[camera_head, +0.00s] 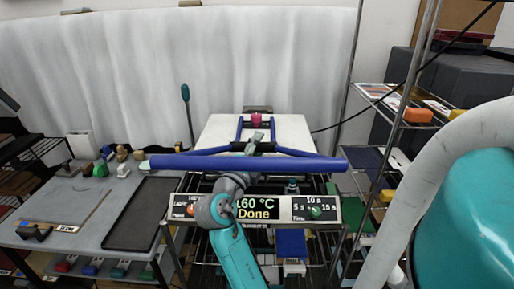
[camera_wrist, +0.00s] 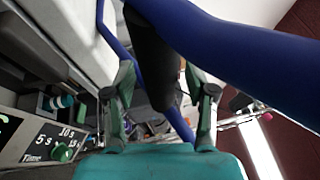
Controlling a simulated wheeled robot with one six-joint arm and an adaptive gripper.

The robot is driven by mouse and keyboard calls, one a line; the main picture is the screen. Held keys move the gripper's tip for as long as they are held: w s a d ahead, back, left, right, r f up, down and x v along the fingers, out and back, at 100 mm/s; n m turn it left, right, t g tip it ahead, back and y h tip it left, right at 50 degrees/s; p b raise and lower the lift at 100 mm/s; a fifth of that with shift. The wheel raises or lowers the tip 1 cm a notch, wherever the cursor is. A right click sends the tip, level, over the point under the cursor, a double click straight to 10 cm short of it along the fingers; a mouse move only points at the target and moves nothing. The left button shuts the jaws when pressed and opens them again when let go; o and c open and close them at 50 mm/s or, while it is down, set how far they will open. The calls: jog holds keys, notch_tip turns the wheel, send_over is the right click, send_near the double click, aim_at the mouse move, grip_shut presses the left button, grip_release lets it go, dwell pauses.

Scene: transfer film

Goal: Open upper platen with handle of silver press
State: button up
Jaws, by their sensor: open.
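The silver press shows a pale upper platen (camera_head: 290,132) and a front panel (camera_head: 285,208) reading 160 °C and "Done". Its blue handle (camera_head: 300,164) spans the front, with blue struts running back over the platen. A black sleeve sits on the handle frame behind the long bar; it shows large in the wrist view (camera_wrist: 152,58). My gripper (camera_head: 255,140) is at this sleeve. In the wrist view my gripper (camera_wrist: 160,80) is open, its two fingers on either side of the black sleeve. I cannot tell whether they touch it.
A grey table (camera_head: 75,215) with a dark tray (camera_head: 140,212) and small tools stands at left. A wire shelf (camera_head: 390,100) with an orange block (camera_head: 417,115) is at right. Metal posts stand close to the press. A white curtain (camera_head: 190,60) hangs behind.

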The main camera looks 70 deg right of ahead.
grip_shut()
jog(key=shift+r, duration=0.1)
